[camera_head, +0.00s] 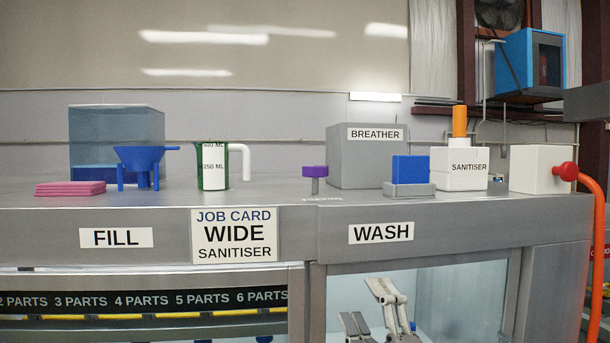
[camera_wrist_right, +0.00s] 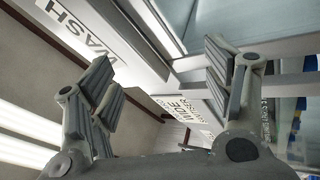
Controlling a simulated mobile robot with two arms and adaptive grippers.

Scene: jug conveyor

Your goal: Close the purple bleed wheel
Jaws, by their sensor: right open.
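The purple bleed wheel (camera_head: 315,171) sits on a short grey stem on top of the grey bench, between the measuring jug and the breather box in the head view. My right gripper (camera_head: 372,306) is at the bottom of the head view, below the WASH label and well below the wheel, in front of the wash opening. In the right wrist view its two fingers (camera_wrist_right: 165,95) are spread apart with nothing between them. The wheel does not show in the right wrist view. My left gripper is in neither view.
The grey breather box (camera_head: 366,155) stands right of the wheel. The green-marked measuring jug (camera_head: 213,167) and blue funnel (camera_head: 140,165) stand left. The bench's front edge lies above my right gripper.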

